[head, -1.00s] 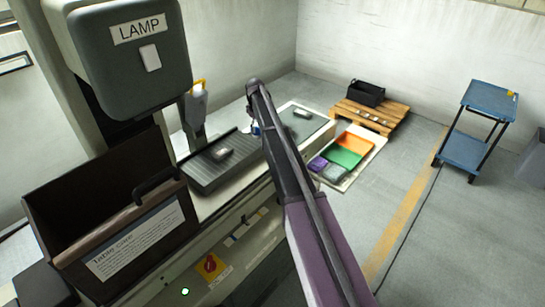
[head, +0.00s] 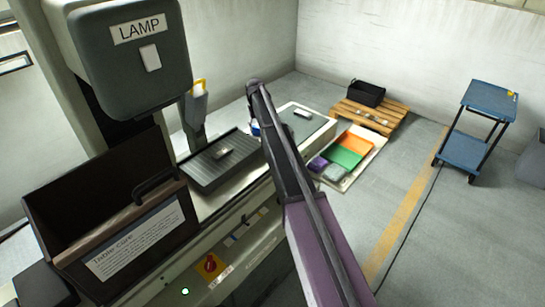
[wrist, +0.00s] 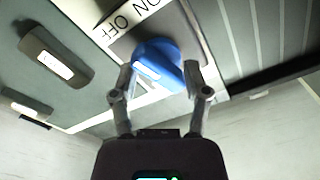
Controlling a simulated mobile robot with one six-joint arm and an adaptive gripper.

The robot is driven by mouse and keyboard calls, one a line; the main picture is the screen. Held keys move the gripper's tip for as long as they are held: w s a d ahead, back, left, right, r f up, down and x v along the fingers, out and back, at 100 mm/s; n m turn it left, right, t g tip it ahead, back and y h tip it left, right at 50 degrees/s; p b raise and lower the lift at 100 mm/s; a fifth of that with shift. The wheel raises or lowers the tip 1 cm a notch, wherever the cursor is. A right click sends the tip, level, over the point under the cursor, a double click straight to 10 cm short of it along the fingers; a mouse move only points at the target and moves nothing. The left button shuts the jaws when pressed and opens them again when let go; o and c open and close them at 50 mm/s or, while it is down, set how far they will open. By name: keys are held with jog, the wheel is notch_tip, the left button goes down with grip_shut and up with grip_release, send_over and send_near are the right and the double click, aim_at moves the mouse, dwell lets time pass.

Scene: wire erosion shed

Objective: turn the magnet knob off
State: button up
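The magnet knob (wrist: 158,60) is blue and round, with a white mark on its lower left side, in the wrist view. It sits on a dark panel beside a white label (wrist: 118,22) reading ON and OFF. My gripper (wrist: 159,78) has one finger on each side of the knob. Both fingertips are very close to its edges, and I cannot tell whether they press on it. In the head view, a small blue patch (head: 255,129) shows behind my arm; the arm hides most of that spot.
Dark grey blocks (wrist: 57,57) lie on the surface left of the knob. In the head view, a ridged dark plate (head: 207,174) carries a small block. A lamp housing (head: 130,55) and an open brown box (head: 100,200) stand at left. Floor at right is mostly clear beside a blue cart (head: 465,150).

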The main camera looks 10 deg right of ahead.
aim_at(257, 127)
jog(key=m, duration=0.2)
jog(key=shift+m, duration=0.3)
jog(key=shift+r+p, duration=0.3)
notch_tip(257, 127, up, 14)
jog(key=f+p, duration=0.1)
jog(key=p, duration=1.2)
jog(key=s+f+b, duration=0.2)
jog(key=s, duration=1.3)
jog(key=s+f+b, duration=0.2)
jog(key=s+b, duration=0.1)
jog(key=s, duration=1.2)
jog(key=shift+s+f+n, duration=0.35)
jog(key=shift+f+n, duration=0.05)
jog(key=s+f+b, duration=0.2)
jog(key=s, duration=1.2)
jog(key=shift+s+f+n, duration=0.2)
jog(key=shift+s+n, duration=0.1)
jog(key=shift+s, duration=0.05)
jog(key=shift+a, duration=0.1)
